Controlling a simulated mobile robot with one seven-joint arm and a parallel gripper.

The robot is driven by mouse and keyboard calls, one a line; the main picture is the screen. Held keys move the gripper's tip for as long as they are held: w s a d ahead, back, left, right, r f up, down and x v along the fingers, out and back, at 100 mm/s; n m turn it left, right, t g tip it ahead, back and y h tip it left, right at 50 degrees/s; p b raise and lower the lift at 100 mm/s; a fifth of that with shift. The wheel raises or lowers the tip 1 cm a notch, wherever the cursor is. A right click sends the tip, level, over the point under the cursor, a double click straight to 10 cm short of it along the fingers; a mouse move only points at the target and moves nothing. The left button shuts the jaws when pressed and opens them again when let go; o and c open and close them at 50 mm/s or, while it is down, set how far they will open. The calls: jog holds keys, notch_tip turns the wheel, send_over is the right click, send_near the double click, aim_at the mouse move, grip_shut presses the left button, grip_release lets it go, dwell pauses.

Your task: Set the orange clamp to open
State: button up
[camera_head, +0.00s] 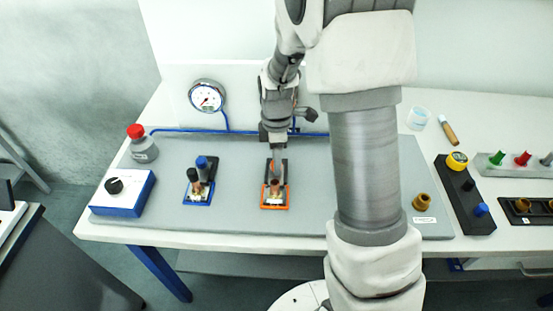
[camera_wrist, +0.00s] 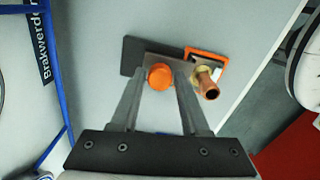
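The orange clamp (camera_head: 286,206) stands on the grey panel at the middle of the head view, a dark plate with an orange border. In the wrist view its orange border (camera_wrist: 208,53) frames a brass fitting with a copper pipe end (camera_wrist: 209,88). Its round orange knob (camera_wrist: 160,76) lies between my gripper's fingertips. My gripper (camera_head: 276,158) is above the clamp, pointing down; in the wrist view the gripper (camera_wrist: 162,80) has its fingers apart, one on each side of the knob. Contact with the knob is unclear. My gripper partly hides the clamp in the head view.
A blue-bordered clamp (camera_head: 199,193) with a blue-tipped lever stands to the left. Further left are a blue box with a black dial (camera_head: 122,194) and a red-capped bottle (camera_head: 143,148). A gauge (camera_head: 206,97) stands behind. My arm covers the panel's right side.

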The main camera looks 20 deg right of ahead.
grip_shut()
dwell(1.1)
